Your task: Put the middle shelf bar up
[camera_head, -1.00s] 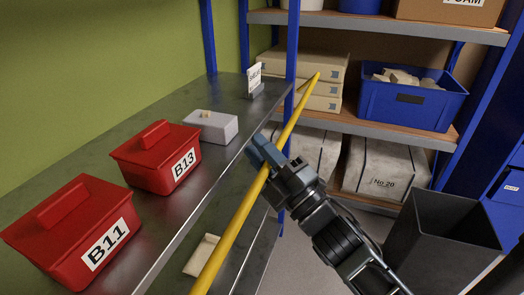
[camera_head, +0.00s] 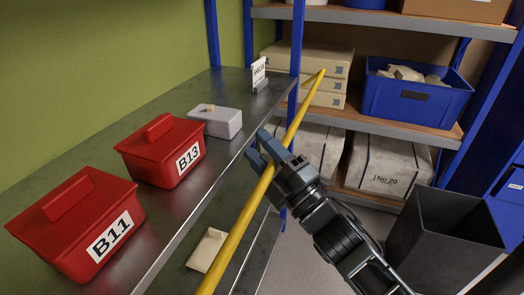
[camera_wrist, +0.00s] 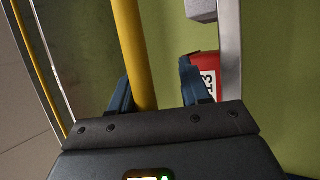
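The yellow bar (camera_head: 240,222) runs lengthwise in front of the metal shelf (camera_head: 100,140). Its bent far end is near the blue post, and its near end is out of the frame. My gripper (camera_head: 265,152) is at the bar, beside the shelf's front edge. In the wrist view the bar (camera_wrist: 130,45) passes between my two fingers (camera_wrist: 155,95). It lies close to the left finger, with a clear gap to the right one, so the fingers are open around it. I cannot tell whether the left finger touches it.
Red bins B11 (camera_head: 75,225) and B13 (camera_head: 160,152) and a grey box (camera_head: 215,122) stand on the shelf. A blue post (camera_head: 296,50) rises at its far corner. A dark open bin (camera_head: 445,240) stands at right. A thin yellow strip (camera_wrist: 40,75) shows at left in the wrist view.

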